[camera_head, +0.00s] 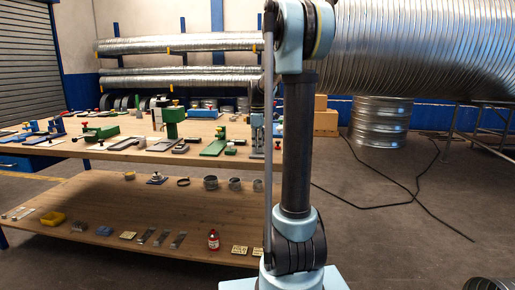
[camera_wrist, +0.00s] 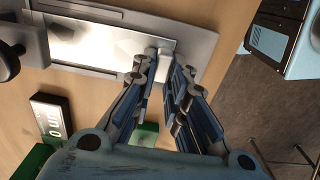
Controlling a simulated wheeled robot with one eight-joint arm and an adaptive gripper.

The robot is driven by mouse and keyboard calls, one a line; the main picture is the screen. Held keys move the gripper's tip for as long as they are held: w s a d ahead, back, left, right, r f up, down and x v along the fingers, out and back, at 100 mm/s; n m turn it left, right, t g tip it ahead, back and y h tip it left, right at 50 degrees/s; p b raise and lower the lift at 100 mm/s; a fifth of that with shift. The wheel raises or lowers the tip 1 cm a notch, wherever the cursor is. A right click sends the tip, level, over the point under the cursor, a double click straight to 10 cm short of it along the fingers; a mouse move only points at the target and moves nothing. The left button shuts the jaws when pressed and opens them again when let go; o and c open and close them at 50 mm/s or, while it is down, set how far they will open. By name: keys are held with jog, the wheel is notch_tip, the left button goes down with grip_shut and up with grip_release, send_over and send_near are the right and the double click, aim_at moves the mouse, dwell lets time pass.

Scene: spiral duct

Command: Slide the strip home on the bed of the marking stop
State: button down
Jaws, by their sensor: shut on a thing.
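In the wrist view, a bright flat metal strip (camera_wrist: 115,42) lies along the grey bed of the marking stop (camera_wrist: 196,50). Its right end reaches the space between my fingertips. My gripper (camera_wrist: 162,64) points at this end, with its blue-grey fingers close together on a small pale piece there, seemingly the strip's end. The fingertips hide the exact contact. A dark round knob (camera_wrist: 8,62) on a grey bracket stands at the bed's left. In the head view, my arm covers part of the bench, and I cannot make out the strip.
In the wrist view, a black block with white lettering (camera_wrist: 50,116) and a green block (camera_wrist: 146,134) lie below the bed. In the head view, the wooden bench (camera_head: 95,152) carries several tools and green fixtures; its lower shelf (camera_head: 120,195) holds small parts.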

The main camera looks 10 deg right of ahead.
jog(key=shift+w, duration=0.15)
jog(key=c, duration=1)
grip_release()
jog(key=shift+o, duration=0.2)
jog(key=shift+r, duration=3.5)
jog(key=s+f+m+t, duration=0.1)
jog(key=s+f+m, duration=0.25)
jog(key=s, duration=0.55)
jog(key=s+f+m, duration=0.3)
jog(key=s+f, duration=0.1)
jog(key=s, duration=0.6)
jog(key=s+f+m+t, duration=0.1)
jog(key=s+f+m, duration=0.3)
jog(key=s, duration=0.5)
jog(key=s+f+m, duration=0.3)
jog(key=s+f, duration=0.5)
jog(key=f, duration=0.2)
jog(key=shift+s+a+m, duration=0.2)
jog(key=shift+s+m, duration=0.15)
jog(key=shift+s, duration=0.05)
